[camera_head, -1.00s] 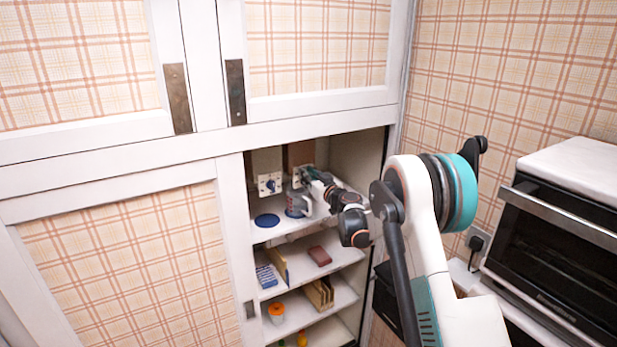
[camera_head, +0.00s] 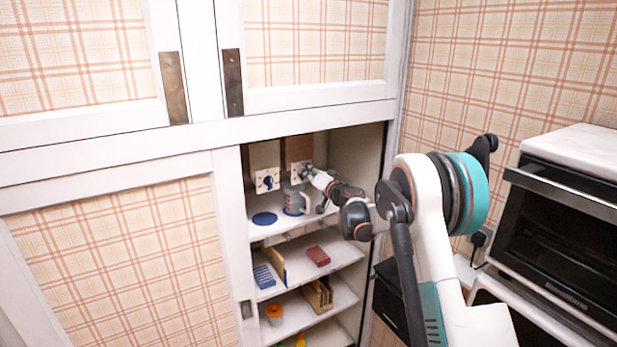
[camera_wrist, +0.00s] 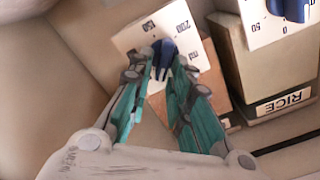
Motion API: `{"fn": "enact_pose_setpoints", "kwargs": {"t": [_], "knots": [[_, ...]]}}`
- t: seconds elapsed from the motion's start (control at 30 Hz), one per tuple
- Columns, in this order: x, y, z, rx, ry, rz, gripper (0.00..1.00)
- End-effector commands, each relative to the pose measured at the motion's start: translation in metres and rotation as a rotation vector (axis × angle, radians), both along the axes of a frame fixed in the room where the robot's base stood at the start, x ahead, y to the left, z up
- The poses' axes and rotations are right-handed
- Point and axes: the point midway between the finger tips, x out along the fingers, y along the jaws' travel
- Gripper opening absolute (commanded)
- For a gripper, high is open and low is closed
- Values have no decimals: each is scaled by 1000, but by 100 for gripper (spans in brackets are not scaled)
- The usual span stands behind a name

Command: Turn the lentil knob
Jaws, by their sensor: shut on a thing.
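My gripper (camera_wrist: 166,68) is shut on a dark blue knob (camera_wrist: 178,60) in the wrist view. The knob sits on a white dial plate (camera_wrist: 133,37) with marks that include 150 and 200 ml. Behind the plate is a brown dispenser (camera_wrist: 232,60); no lentil label is readable on it. In the head view the brown dispenser (camera_head: 298,149) stands on the right in the cupboard, with my gripper (camera_head: 306,172) at its plate, hiding the knob. A grey mug (camera_head: 295,201) stands below it on a blue disc.
A second dispenser with a RICE label (camera_wrist: 284,104) stands beside it, with its own dial plate (camera_head: 266,180) and blue knob. An empty blue disc (camera_head: 264,219) lies below that one. Shelves underneath hold a red block (camera_head: 317,256) and other small items. The cupboard's right wall is close.

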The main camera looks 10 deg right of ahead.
Motion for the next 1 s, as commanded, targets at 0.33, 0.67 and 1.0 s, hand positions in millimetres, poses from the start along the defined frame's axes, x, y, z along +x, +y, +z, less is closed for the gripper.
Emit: {"fn": "enact_pose_setpoints", "kwargs": {"t": [0.33, 0.67, 1.0], "knots": [[1, -5, -7, 310, 101, -1, 0], [2, -7, -12, 608, 197, -2, 0], [2, -7, -18, 914, 297, -2, 0]]}}
